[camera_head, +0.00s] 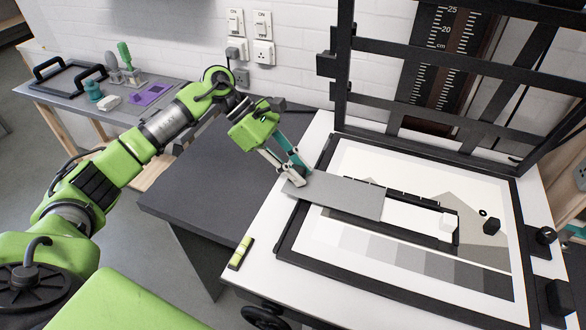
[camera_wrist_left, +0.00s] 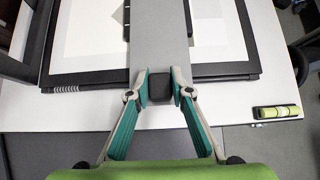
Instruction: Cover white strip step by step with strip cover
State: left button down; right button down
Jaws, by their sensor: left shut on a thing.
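The strip cover, a flat grey plate (camera_head: 340,195), lies across the left part of the black-framed easel and over part of the white strip (camera_head: 412,217). The right part of the white strip is bare. My left gripper (camera_head: 299,176) is shut on a dark block at the cover's left end; this block (camera_wrist_left: 160,88) shows between the fingertips in the left wrist view. In that view the cover (camera_wrist_left: 159,35) runs straight away from the gripper (camera_wrist_left: 160,90) over the frame edge. My right gripper is not in view.
A green level (camera_head: 240,252) lies at the white board's left edge. A black enlarger frame (camera_head: 440,60) stands behind. The dark table (camera_head: 200,185) is clear.

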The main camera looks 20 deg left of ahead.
pick_arm(q)
jog(key=c, duration=1.8)
grip_release()
jog(key=v, duration=1.2)
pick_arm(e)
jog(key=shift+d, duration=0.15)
